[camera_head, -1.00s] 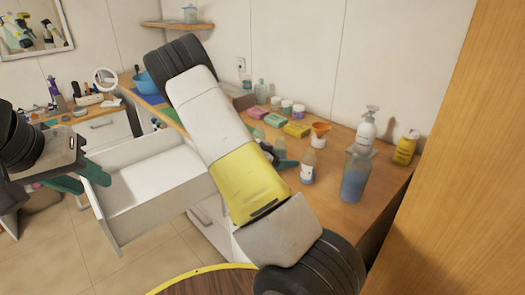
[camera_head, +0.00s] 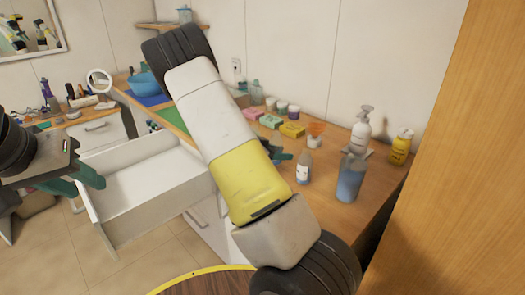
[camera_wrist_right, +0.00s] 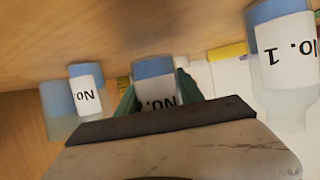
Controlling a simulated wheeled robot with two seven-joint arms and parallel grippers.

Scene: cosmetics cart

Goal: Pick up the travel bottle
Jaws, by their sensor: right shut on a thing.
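A small clear bottle (camera_wrist_right: 154,68) with blue liquid and a white "No." label is between the fingers of my right gripper (camera_wrist_right: 157,92) in the right wrist view, where things appear upside down. The number on its label is partly hidden. In the head view my right gripper (camera_head: 281,157) is low over the wooden counter and my own arm hides most of it, so the held bottle is not clear there. I cannot tell whether the bottle touches the counter. My left gripper (camera_head: 74,181) is open and empty by the pulled-out drawer.
Another labelled bottle (camera_head: 304,168) stands just right of my right gripper. A larger blue bottle (camera_head: 350,180), a white pump bottle (camera_head: 361,133) and a yellow bottle (camera_head: 400,149) stand further right. Coloured boxes (camera_head: 292,129) lie behind. The white drawer (camera_head: 150,190) is open.

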